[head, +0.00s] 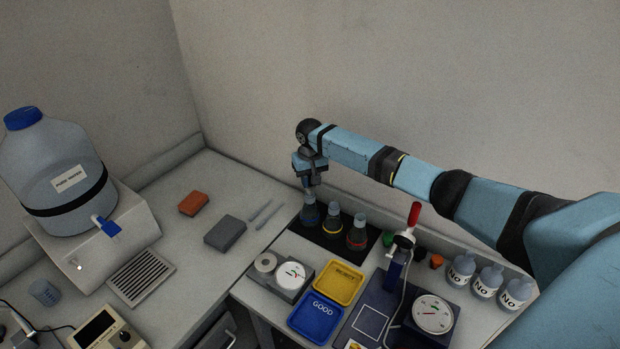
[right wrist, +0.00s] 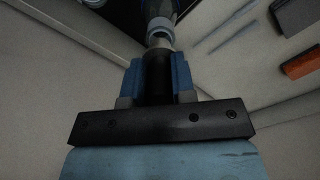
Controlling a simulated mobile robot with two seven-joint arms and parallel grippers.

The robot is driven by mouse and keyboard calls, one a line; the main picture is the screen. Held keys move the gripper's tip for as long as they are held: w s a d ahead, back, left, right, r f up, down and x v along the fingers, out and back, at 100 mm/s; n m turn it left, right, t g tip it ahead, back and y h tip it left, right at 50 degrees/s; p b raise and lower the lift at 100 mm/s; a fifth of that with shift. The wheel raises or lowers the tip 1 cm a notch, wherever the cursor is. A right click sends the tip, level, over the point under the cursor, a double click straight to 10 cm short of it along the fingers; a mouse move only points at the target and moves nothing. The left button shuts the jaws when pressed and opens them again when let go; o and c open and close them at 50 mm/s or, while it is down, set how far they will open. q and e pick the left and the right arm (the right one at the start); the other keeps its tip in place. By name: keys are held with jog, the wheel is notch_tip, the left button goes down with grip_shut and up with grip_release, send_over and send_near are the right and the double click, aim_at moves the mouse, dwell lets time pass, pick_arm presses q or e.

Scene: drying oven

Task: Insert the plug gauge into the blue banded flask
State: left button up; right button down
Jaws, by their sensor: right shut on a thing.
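The blue banded flask (head: 309,216) stands on a black mat (head: 329,245) at the back of the bench, leftmost of three flasks. My right gripper (head: 308,181) is directly above its mouth. In the right wrist view the gripper (right wrist: 157,78) is shut on the plug gauge (right wrist: 158,68), a dark handle with a grey end. The grey end meets the mouth of the flask (right wrist: 160,24). I cannot tell how far it is inside. The gauge's lower part is hidden. My left gripper is not in view.
A yellow banded flask (head: 332,226) and a red banded flask (head: 357,236) stand close to the right. A yellow tray (head: 339,282), a blue tray (head: 317,316) and a red-handled device (head: 413,215) are nearer. Bench left of the mat holds a grey block (head: 225,232).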

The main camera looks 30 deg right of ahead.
dwell(0.4)
jog(key=shift+a+f, duration=0.1)
jog(key=shift+f, duration=1)
jog(key=shift+c, duration=2)
grip_release()
jog(key=shift+r, duration=4)
